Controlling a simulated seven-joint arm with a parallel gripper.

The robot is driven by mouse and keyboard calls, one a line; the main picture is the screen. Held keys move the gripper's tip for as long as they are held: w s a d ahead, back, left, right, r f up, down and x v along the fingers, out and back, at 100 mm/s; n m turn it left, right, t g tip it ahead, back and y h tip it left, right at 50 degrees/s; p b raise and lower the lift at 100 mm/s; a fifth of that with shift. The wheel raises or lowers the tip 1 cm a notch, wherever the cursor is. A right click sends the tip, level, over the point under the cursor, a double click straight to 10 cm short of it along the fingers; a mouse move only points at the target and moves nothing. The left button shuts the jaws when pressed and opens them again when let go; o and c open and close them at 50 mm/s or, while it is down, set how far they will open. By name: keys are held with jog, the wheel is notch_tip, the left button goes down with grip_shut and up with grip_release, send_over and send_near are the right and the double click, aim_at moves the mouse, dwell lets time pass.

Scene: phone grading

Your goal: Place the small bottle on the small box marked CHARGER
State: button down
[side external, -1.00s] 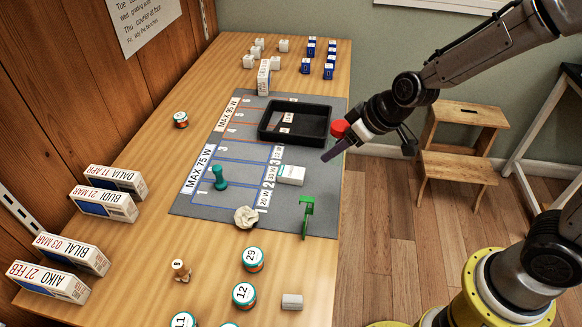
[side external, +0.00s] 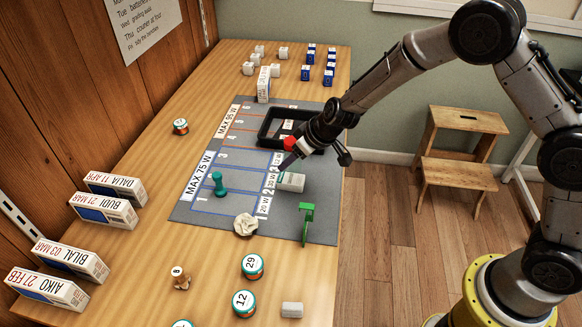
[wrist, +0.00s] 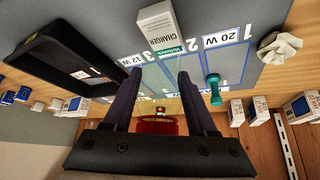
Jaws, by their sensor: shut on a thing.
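The small white box marked CHARGER (wrist: 157,30) lies on the grey mat, past my fingertips in the wrist view. My gripper (side external: 284,164) is above the mat near this box, fingers pointing down and left. In the wrist view its two dark fingers (wrist: 157,85) are spread around a red thing (wrist: 156,125), which I take for the small bottle. Its body is hard to make out between the fingers. The red part also shows beside the fingers in the side view (side external: 290,143).
A black tray (side external: 262,127) lies behind the gripper. A teal pawn-like piece (side external: 219,184), a crumpled white paper (side external: 246,225) and a green stand (side external: 307,222) are around the box. Labelled cartons (side external: 103,208) line the left edge. The mat left of the box is mostly clear.

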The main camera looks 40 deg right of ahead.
aim_at(292, 167)
jog(key=shift+w+f, duration=0.25)
jog(key=shift+f, duration=1.45)
jog(key=shift+f, duration=0.15)
jog(key=shift+c, duration=1)
grip_release()
jog(key=shift+s+r, duration=0.15)
jog(key=shift+r, duration=0.15)
jog(key=s+d+r+m, duration=0.1)
jog(key=s+d+r, duration=0.2)
jog(key=s+r, duration=0.75)
jog(key=s+d+r, duration=0.3)
jog(key=s+r, duration=0.6)
jog(key=r, duration=0.2)
jog(key=s+d+r+m+h, duration=0.1)
jog(key=s+d, duration=0.2)
jog(key=s, duration=0.5)
jog(key=s+d+r+m, duration=0.1)
jog(key=s+d, duration=0.2)
jog(key=s, duration=0.6)
jog(key=shift+g+h, duration=0.4)
